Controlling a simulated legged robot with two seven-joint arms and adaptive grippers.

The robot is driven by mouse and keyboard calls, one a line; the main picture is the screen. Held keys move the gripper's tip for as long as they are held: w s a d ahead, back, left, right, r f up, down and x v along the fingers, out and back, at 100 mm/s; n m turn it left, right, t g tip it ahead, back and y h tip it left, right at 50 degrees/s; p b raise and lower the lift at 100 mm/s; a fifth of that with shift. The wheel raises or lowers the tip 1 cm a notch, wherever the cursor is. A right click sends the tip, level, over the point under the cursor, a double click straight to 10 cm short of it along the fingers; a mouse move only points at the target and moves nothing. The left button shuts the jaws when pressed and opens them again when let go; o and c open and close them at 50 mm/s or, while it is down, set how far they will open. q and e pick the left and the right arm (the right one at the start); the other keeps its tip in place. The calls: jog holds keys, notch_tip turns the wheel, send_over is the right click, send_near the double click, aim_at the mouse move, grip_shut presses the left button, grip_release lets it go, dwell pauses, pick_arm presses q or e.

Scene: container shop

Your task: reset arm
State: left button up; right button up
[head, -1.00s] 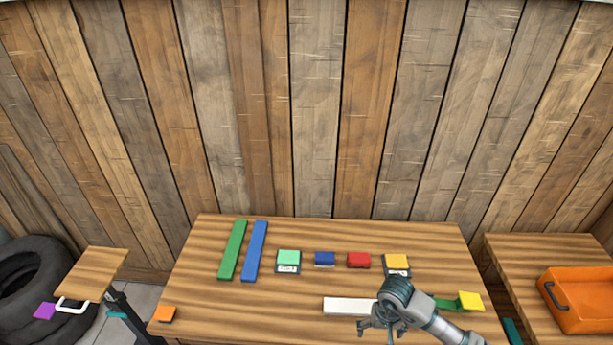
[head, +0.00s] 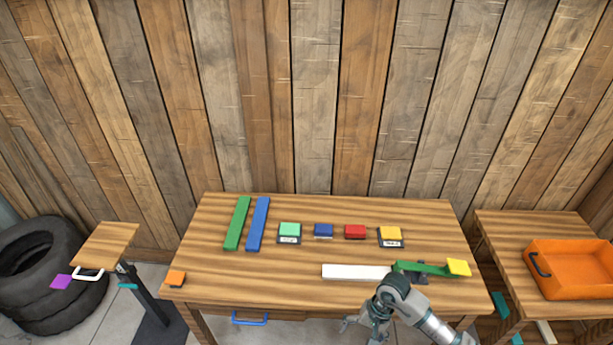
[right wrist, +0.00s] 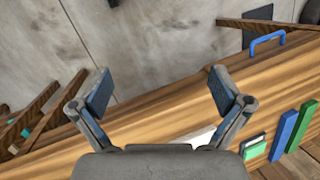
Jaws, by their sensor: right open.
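My right gripper (head: 365,328) is at the front edge of the wooden table (head: 290,285) in the head view, below the white bar. In the right wrist view its two fingers (right wrist: 160,90) are spread wide with nothing between them. Floor and the table's edge show beyond the fingers. My left gripper is not in view.
On the table are a green bar (head: 237,223), a blue bar (head: 257,224), a white bar (head: 355,272), a green strip (head: 425,268) with a yellow block (head: 458,267), and several small coloured blocks. An orange crate (head: 570,285) stands on the right table.

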jog(key=w+a+f+m+t+y, duration=0.25)
jog(key=a+f+m+y, duration=0.25)
jog(key=a+m+y, duration=0.95)
jog(key=w+d+f+m+t+h, duration=0.1)
jog(key=d+f+m+t+h, duration=0.5)
jog(key=f+m, duration=0.65)
jog(key=w+d+f+m+t+h, duration=0.1)
jog(key=d+f+m+t+h, duration=0.55)
jog(key=m, duration=1.15)
jog(key=s+d+f+m+g+h, duration=0.25)
jog(key=s+d+f+m, duration=0.3)
jog(key=s+f, duration=0.3)
jog(key=s+d+f+m+g+h, duration=0.1)
jog(key=s+d+f+m+g, duration=0.3)
jog(key=s+f+m, duration=0.5)
jog(key=s+d+f+m+g+h, duration=0.1)
jog(key=s+f+m+g, duration=0.2)
jog(key=s, duration=0.9)
jog(key=s+f+m+g, duration=0.3)
jog(key=s+f, duration=0.2)
jog(key=s, duration=0.7)
jog(key=shift+s+d+f+m+h, duration=0.35)
jog(key=shift+s+f, duration=0.05)
